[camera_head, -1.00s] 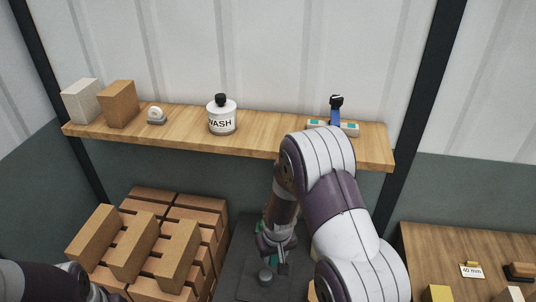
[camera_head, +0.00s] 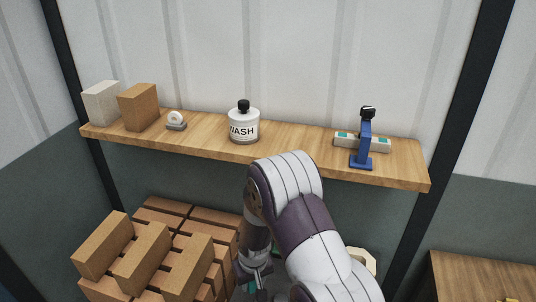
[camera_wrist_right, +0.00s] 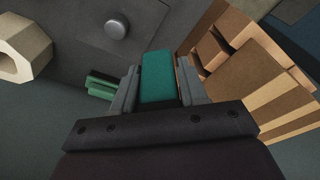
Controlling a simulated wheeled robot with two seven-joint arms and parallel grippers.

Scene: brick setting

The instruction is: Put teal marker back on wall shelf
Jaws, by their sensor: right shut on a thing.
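My right gripper (camera_head: 256,284) is low in the head view, below the wall shelf and beside the stacked bricks; my own arm partly covers it. In the right wrist view it (camera_wrist_right: 158,85) is shut on the teal marker (camera_wrist_right: 157,78), a teal block shape between the two fingers. In the head view only a sliver of teal shows at the gripper. The wall shelf (camera_head: 295,142) is a long wooden plank on the wall, above and beyond the gripper. My left gripper is not in view.
On the shelf are a white block (camera_head: 101,104), a brown brick (camera_head: 138,107), a tape dispenser (camera_head: 176,121), a WASH bottle (camera_head: 243,127), a pale teal-marked holder (camera_head: 378,145) and a blue stand (camera_head: 362,161). Stacked bricks (camera_head: 150,252) stand lower left. Bare shelf lies right of the bottle.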

